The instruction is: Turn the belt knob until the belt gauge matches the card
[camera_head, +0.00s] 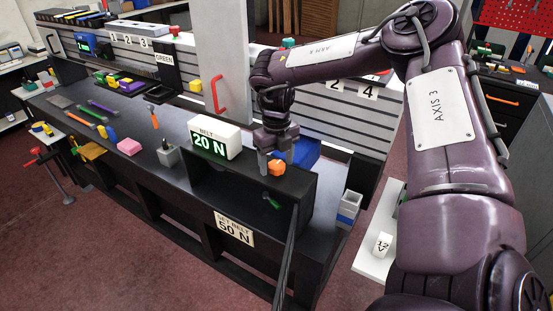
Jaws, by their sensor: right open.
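The belt gauge (214,138) is a white box with a green-lit display reading 20 N. The card (234,229) on the bench front reads SET BELT 50 N. An orange faceted knob (277,168) sits on top of the black housing, right of the gauge; I take it for the belt knob. My right gripper (276,160) is open and points down at the knob, with its fingers close around or just behind it. I cannot tell if they touch it. My left gripper is not in view.
A green-handled piece (271,201) shows in the housing's dark opening. A blue bin (300,152) stands behind the gripper. Left on the bench are a grey holder (168,156), a pink block (129,147) and several tools. A grey panel with a red handle (217,96) rises behind.

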